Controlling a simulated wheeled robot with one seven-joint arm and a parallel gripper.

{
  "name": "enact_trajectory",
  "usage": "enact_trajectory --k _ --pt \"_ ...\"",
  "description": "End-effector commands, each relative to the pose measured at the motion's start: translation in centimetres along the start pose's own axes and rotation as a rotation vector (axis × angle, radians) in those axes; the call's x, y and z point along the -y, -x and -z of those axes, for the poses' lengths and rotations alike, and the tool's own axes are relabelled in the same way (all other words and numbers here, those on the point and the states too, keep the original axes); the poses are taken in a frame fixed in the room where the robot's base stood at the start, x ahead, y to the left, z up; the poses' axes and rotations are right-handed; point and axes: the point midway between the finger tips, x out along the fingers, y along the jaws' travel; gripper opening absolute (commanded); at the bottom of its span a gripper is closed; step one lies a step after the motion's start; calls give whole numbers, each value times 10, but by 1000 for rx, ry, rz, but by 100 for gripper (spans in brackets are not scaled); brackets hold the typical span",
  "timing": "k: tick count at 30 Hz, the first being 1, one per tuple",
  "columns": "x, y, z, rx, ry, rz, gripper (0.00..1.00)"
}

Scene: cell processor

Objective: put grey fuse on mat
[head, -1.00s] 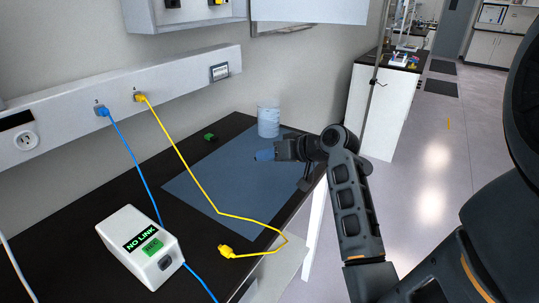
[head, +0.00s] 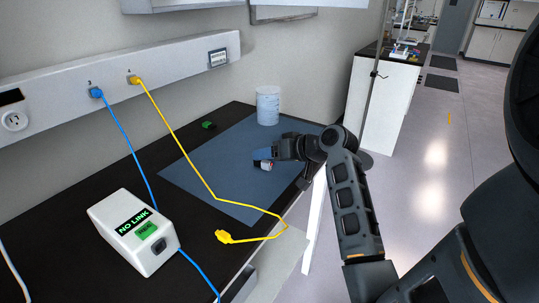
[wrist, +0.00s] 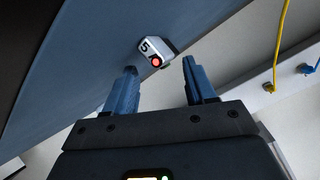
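The grey fuse, a small pale block marked 5 with a red button, shows in the wrist view (wrist: 148,47) just beyond the fingertips. In the head view the fuse (head: 267,165) is small and partly hidden by my gripper. It appears to sit on the blue mat (head: 215,165), though its contact with the mat is hard to see. My gripper (wrist: 158,65) is open, its two blue fingers apart with nothing clasped between them. In the head view my gripper (head: 264,155) is low over the right part of the mat.
A pale cylindrical container (head: 268,106) stands at the mat's back corner. A small green block (head: 208,125) lies on the black table behind the mat. A yellow cable (head: 205,180) crosses the mat's left part. A white NO LINK box (head: 135,235) stands at front left.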

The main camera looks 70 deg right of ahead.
Motion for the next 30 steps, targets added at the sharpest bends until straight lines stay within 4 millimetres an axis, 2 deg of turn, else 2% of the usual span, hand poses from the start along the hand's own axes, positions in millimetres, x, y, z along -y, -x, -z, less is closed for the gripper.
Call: enact_trajectory --k 11,24,30 --pt "-1 3 0 -1 -1 -1 62" --pt "0 66 0 -2 1 0 62" --pt "0 78 0 -1 0 0 62"
